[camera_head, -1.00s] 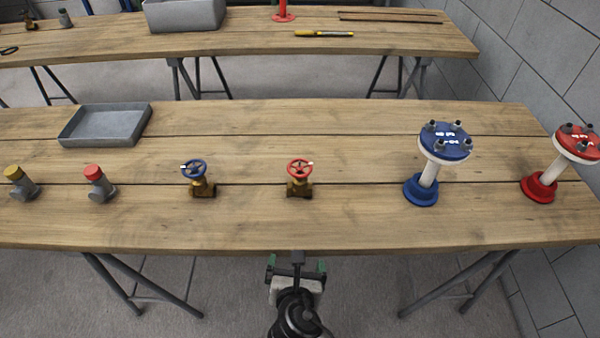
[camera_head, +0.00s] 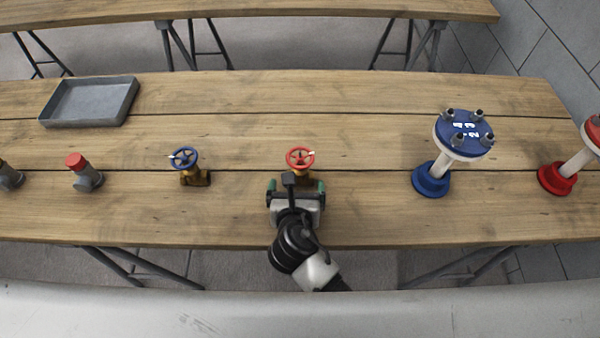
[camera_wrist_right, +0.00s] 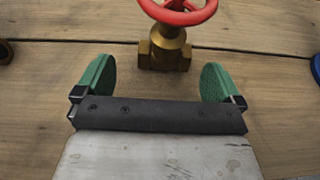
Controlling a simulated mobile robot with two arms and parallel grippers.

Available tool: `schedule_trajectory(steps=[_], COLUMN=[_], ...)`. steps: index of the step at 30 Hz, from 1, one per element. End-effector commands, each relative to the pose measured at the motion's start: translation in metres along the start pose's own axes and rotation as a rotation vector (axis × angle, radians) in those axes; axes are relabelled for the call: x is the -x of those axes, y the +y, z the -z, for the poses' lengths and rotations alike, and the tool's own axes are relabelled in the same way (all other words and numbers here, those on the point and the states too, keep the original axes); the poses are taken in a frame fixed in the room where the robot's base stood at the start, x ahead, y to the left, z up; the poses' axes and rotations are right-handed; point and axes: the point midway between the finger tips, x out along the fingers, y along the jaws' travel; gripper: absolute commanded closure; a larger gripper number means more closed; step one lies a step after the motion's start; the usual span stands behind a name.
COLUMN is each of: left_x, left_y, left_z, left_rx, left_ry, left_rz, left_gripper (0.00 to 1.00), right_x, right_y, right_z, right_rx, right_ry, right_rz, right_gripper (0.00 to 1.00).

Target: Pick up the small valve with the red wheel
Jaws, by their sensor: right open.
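The small brass valve with the red wheel (camera_head: 300,160) stands upright on the wooden table (camera_head: 370,218). My right gripper (camera_head: 296,186) is just in front of it in the head view and hides the lower part of its body. In the right wrist view the valve's brass body (camera_wrist_right: 165,50) stands just beyond the two green fingers, centred between them. The top of its red wheel is cut off by the frame. My right gripper (camera_wrist_right: 158,84) is open and empty, its fingers apart from the valve. My left gripper is not in view.
A similar valve with a blue wheel (camera_head: 185,165) stands to the left. Farther left are a red-capped grey fitting (camera_head: 84,172) and a grey tray (camera_head: 88,102). A blue flanged stand (camera_head: 432,180) and a red one (camera_head: 558,178) are on the right. The table around the valve is clear.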

Motion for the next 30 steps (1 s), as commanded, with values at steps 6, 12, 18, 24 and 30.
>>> schedule_trajectory(steps=[6,12,18,24,30], left_x=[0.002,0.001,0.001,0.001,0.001], left_y=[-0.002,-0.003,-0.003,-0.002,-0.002], left_z=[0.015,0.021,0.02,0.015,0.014], left_rx=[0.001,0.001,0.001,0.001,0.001], left_ry=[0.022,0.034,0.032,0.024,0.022], left_rz=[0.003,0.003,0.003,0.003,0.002], left_gripper=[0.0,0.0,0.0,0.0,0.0], right_x=[-0.033,-0.048,-0.048,-0.048,-0.048], right_y=[-0.006,-0.006,-0.006,-0.006,-0.006], right_z=[-0.003,-0.003,-0.003,-0.003,-0.003], right_rx=[0.0,0.0,0.0,0.0,0.0], right_ry=[-0.001,0.0,0.0,0.0,0.0], right_rz=[0.002,0.0,0.0,0.0,0.0], right_gripper=[0.02,0.02,0.02,0.33,0.63])
